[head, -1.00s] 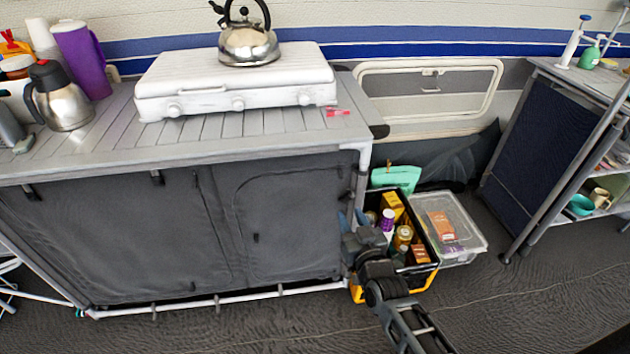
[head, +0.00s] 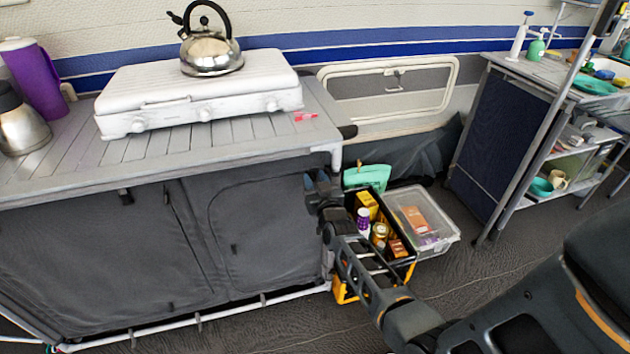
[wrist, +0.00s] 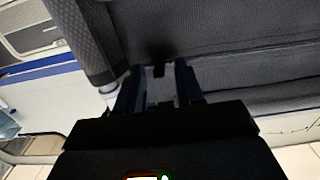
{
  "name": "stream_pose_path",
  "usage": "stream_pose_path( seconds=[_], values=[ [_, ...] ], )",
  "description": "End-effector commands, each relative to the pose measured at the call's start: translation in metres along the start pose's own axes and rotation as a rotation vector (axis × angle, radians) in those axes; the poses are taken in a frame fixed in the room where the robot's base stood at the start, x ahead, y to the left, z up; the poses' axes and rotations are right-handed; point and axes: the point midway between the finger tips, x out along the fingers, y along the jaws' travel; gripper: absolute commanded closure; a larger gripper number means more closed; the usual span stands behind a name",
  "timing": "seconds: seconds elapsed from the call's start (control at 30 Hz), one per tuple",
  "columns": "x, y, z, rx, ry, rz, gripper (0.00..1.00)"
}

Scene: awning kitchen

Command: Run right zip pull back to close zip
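The dark fabric cupboard front (head: 270,215) stands under the counter, with a seam outlining its right door panel. A small dark tab (head: 234,249) hangs on that panel, left of my gripper. My gripper (head: 322,183) is at the cupboard's right front edge, near the white corner post. In the wrist view my gripper (wrist: 158,72) has its two dark fingers apart, facing dark woven fabric (wrist: 225,45). A small dark tab (wrist: 160,71) shows between the fingertips; I cannot tell if it is the right zip pull or whether the fingers touch it.
A black and yellow crate (head: 346,291) of groceries and a clear lidded box (head: 442,238) stand on the floor right of the cupboard, near my arm. A white stove (head: 165,85) with a kettle (head: 210,52) is on the counter. The floor at front is clear.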

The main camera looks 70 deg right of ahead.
Motion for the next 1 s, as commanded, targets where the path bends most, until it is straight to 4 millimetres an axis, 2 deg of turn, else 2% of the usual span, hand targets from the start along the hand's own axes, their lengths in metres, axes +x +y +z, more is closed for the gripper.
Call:
stream_pose_path(
  seconds=[0.27,0.67,1.0],
  values=[
    [0.0021,-0.0002,-0.0004,0.000,0.001,0.000,0.63],
    [0.0019,-0.0001,-0.0004,0.000,0.001,0.000,0.99],
    [0.0024,0.0001,-0.0010,0.000,0.002,0.000,1.00]
  ],
)
